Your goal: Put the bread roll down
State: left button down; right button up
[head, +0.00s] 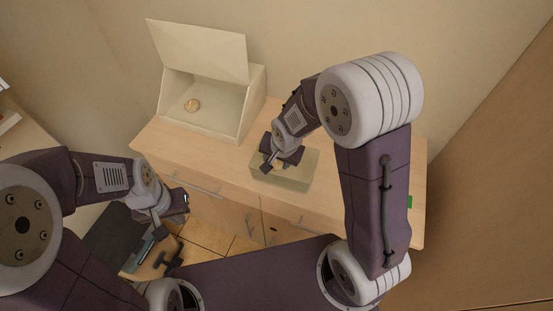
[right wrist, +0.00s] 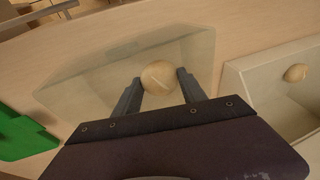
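A round, pale tan bread roll (right wrist: 158,77) sits between the fingertips of my right gripper (right wrist: 160,80) in the right wrist view. The fingers meet it on both sides, so the gripper looks shut on it. My right gripper (head: 281,163) is over a see-through, shallow box (head: 292,182) on the counter in the head view; the box also shows behind the roll in the right wrist view (right wrist: 90,85). I cannot tell whether the roll touches the box's bottom. My left gripper (head: 172,217) is at lower left, its fingers apart, with nothing seen between them.
A cream bread bin (head: 250,95) with its lid up stands at the counter's back left, another roll (head: 192,105) inside. A green object (right wrist: 22,138) lies beside the box. The wooden counter (head: 225,165) is bare between bin and box. Drawers are below its front edge.

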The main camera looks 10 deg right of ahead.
jog(key=o, duration=0.3)
jog(key=shift+r, duration=0.25)
jog(key=a+p+v, duration=0.1)
jog(key=p+v, duration=0.3)
jog(key=v, duration=0.9)
jog(key=s+d+f+n+g, duration=0.2)
jog(key=s+d+f+n, duration=0.4)
jog(key=s, duration=0.3)
jog(key=shift+d+f+g+b, duration=0.3)
jog(key=shift+d+f+g, duration=0.1)
jog(key=shift+d+f, duration=0.15)
dwell(0.9)
